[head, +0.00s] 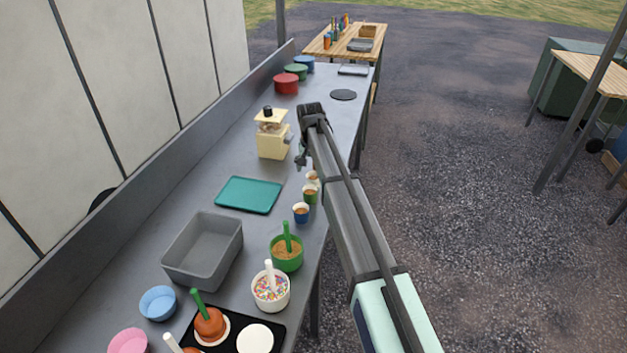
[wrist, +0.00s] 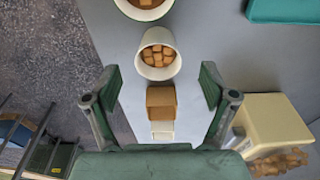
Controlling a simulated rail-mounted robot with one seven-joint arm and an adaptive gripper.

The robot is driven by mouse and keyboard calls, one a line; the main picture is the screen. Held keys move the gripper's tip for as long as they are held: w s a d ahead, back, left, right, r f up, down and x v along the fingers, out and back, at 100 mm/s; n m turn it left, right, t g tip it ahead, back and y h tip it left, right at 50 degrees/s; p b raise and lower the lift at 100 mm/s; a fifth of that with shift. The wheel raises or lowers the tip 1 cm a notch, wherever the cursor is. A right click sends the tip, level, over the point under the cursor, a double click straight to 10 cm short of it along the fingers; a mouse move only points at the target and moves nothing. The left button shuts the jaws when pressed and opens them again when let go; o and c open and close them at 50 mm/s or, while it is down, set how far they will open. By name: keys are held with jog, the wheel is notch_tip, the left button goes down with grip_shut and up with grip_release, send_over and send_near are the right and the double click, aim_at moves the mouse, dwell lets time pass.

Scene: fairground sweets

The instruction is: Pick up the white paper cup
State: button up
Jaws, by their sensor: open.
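The white paper cup (head: 312,177) stands on the grey counter, partly hidden by my arm in the head view. In the wrist view the white cup (wrist: 157,70) is upright and holds brown cubes. My gripper (wrist: 157,84) is open and empty, with one finger on each side of the picture. The cup lies beyond the fingertips, between their lines, and nothing is gripped. In the head view my gripper (head: 301,160) is just behind the cup, over the counter's right edge area.
A green cup (head: 310,195) and a blue cup (head: 301,213) stand in line in front. A brown block (wrist: 161,97) and a pale block (wrist: 162,130) lie between my fingers' lines. A cream machine (head: 272,140) and teal tray (head: 248,195) are left.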

aim_at(313, 175)
jog(key=shift+w+d+f+p, duration=0.15)
jog(key=shift+f+p, duration=0.35)
jog(key=shift+f, duration=0.75)
jog(key=shift+w+f+p, duration=0.15)
jog(key=shift+f+p, duration=0.3)
jog(key=shift+f, duration=0.75)
jog(key=c, duration=1.3)
